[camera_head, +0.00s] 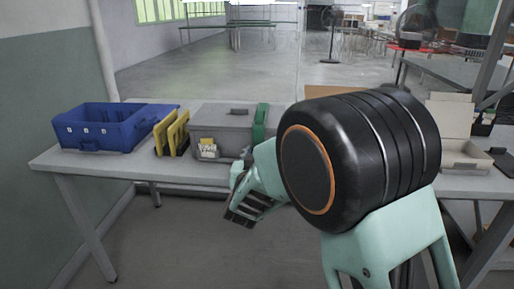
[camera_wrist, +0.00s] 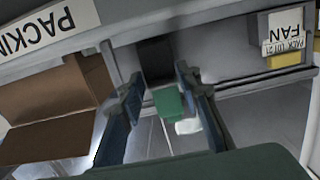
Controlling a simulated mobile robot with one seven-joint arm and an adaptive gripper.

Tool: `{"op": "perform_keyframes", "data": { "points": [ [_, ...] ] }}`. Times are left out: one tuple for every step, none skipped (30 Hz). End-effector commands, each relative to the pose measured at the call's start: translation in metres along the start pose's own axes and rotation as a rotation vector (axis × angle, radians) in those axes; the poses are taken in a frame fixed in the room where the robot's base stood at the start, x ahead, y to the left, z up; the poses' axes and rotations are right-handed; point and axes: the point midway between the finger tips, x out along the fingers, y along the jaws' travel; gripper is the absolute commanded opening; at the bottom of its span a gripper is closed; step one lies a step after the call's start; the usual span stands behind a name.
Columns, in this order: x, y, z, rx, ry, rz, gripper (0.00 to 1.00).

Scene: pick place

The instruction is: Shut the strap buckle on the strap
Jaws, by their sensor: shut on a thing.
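A grey case (camera_head: 222,128) stands on the table with a green strap (camera_head: 261,122) down its right part. In the wrist view my gripper (camera_wrist: 159,75) has its two dark fingers on either side of a small green block (camera_wrist: 168,102), which looks like the strap buckle. The fingers are closed on it, with the block keeping them apart. Whether the buckle is latched cannot be told.
A blue crate (camera_head: 106,128) and yellow upright panels (camera_head: 172,134) stand left of the case on the table (camera_head: 90,160). A small label card (camera_head: 208,148) is at the case's front.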

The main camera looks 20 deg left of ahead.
Motion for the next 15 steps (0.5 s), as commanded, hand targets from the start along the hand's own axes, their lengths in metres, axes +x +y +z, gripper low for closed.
{"op": "perform_keyframes", "data": {
  "points": [
    [0.0000,0.0001,-0.0020,0.001,-0.007,0.000,0.07],
    [0.0001,0.0001,-0.0015,0.001,-0.010,0.000,0.07],
    [0.0002,0.0000,-0.0009,0.001,-0.012,0.000,0.07],
    [0.0003,0.0000,-0.0004,0.001,-0.013,0.000,0.07],
    [0.0003,0.0000,-0.0001,0.001,-0.013,0.000,0.07],
    [0.0003,0.0000,0.0002,0.001,-0.013,0.000,0.07],
    [0.0003,-0.0001,0.0003,0.001,-0.013,0.000,0.07],
    [0.0003,-0.0001,0.0003,0.001,-0.013,0.000,0.07],
    [0.0003,-0.0001,0.0004,0.001,-0.013,0.000,0.07],
    [0.0003,0.0000,0.0004,0.001,-0.013,0.000,0.07],
    [0.0003,-0.0001,0.0003,0.001,-0.013,0.000,0.07],
    [0.0003,-0.0001,0.0004,0.001,-0.013,0.000,0.33],
    [0.0002,-0.0001,0.0003,0.001,-0.013,0.000,0.37],
    [0.0002,-0.0001,0.0003,0.001,-0.012,0.000,0.40],
    [0.0002,-0.0001,0.0003,0.001,-0.012,-0.001,0.44]
  ]
}}
